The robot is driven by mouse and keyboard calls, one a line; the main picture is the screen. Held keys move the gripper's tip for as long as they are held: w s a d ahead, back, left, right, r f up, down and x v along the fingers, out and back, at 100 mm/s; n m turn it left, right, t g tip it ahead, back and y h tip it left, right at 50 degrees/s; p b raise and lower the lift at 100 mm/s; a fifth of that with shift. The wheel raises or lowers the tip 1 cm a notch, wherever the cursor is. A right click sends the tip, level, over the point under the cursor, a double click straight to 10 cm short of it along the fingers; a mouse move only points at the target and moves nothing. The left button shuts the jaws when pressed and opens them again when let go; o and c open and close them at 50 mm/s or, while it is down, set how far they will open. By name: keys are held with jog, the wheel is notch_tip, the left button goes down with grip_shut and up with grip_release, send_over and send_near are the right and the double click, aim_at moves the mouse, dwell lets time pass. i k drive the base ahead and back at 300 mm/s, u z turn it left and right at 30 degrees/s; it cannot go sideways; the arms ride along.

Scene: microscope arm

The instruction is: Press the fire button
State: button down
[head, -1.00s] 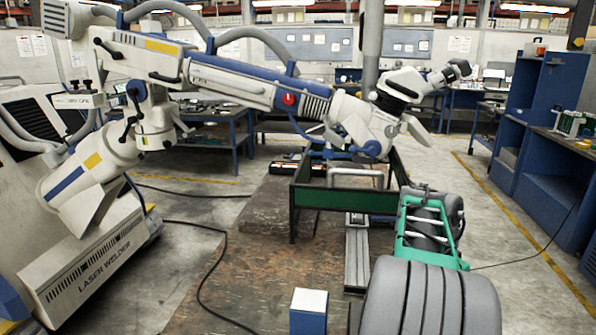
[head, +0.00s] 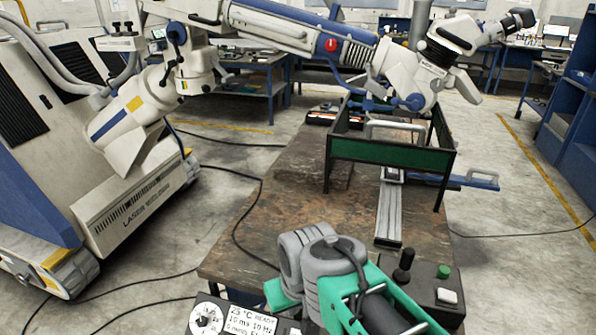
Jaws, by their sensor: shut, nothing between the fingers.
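A dark control box (head: 421,306) stands on the near right of the table, with a black joystick, a green button (head: 444,271) and a white button (head: 447,296). A red button (head: 331,46) sits on the side of the white and blue microscope arm. No label tells me which is the fire button. My green and grey arm reaches in from the bottom right, its grey wrist (head: 322,262) above the table's near edge, left of the control box. My gripper's fingers do not show.
A panel (head: 240,317) with a dial and a text display is partly visible at the bottom edge, partly covered by my arm. A green-sided frame (head: 390,154) and a metal rail (head: 389,214) stand on the worn table (head: 290,205). The laser welder (head: 150,205) is left.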

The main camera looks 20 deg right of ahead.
aim_at(445, 271)
jog(key=z, duration=1.4)
jog(key=k, duration=0.05)
jog(key=z, duration=0.4)
